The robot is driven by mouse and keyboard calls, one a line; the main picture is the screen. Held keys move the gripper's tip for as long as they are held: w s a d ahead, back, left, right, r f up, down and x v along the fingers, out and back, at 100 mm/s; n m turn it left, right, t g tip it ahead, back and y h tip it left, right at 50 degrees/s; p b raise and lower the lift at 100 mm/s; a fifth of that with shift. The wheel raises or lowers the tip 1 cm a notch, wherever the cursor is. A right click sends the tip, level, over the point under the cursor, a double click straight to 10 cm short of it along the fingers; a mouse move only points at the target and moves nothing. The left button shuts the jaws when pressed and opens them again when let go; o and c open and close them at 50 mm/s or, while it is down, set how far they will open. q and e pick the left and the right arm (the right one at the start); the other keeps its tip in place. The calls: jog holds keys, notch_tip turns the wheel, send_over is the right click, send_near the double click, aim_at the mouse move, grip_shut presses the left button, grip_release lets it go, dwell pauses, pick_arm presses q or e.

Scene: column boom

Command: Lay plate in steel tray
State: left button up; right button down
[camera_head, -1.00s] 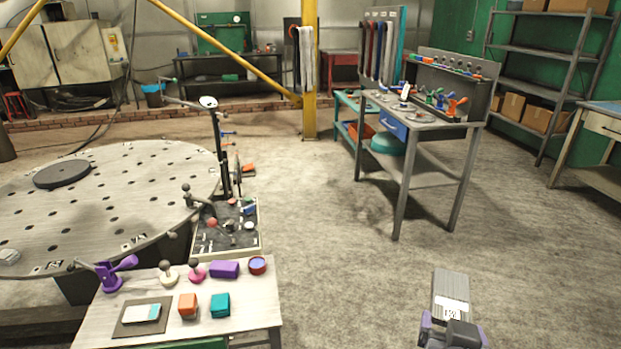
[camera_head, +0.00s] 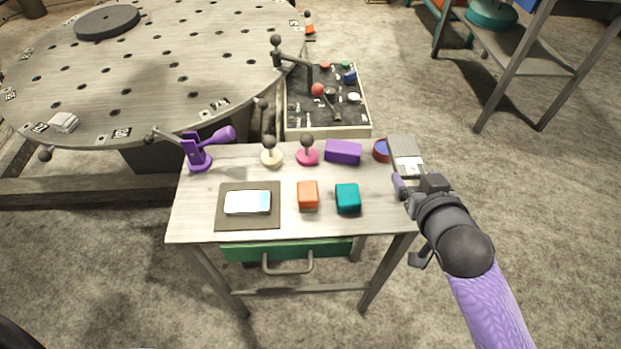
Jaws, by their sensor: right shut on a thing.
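My right gripper (camera_head: 413,186) comes in from the lower right and is shut on a grey, ribbed rectangular plate (camera_head: 404,148) with a white marked patch near the jaws. The plate is at the right end of the small work table (camera_head: 385,220), overlapping the red-and-blue round piece in the picture. I cannot tell whether it touches the table. No steel tray can be made out for certain. A flat dark grey-brown square (camera_head: 232,219) with a white and light-blue block (camera_head: 246,202) on it lies at the table's left. My left gripper is not in view.
The table also holds a purple clamp (camera_head: 198,155), cream and pink knobs, a purple block (camera_head: 343,152), an orange block (camera_head: 308,195) and a teal block (camera_head: 347,198). Behind stand a shallow box of controls (camera_head: 365,118) and a large perforated round table (camera_head: 150,70).

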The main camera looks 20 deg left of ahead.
aim_at(402, 219)
jog(key=shift+d, duration=0.1)
notch_tip(402, 219, down, 10)
jog(key=b, duration=0.6)
jog(key=shift+s+d, duration=0.15)
jog(key=shift+f, duration=0.1)
jog(key=shift+r, duration=0.2)
jog(key=shift+f, duration=0.1)
jog(key=shift+c, duration=0.4)
grip_release()
jog(key=shift+f, duration=0.1)
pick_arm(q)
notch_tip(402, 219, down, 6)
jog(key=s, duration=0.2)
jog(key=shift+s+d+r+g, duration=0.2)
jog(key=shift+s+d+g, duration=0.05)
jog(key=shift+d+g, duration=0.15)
pick_arm(e)
jog(key=shift+o, duration=0.4)
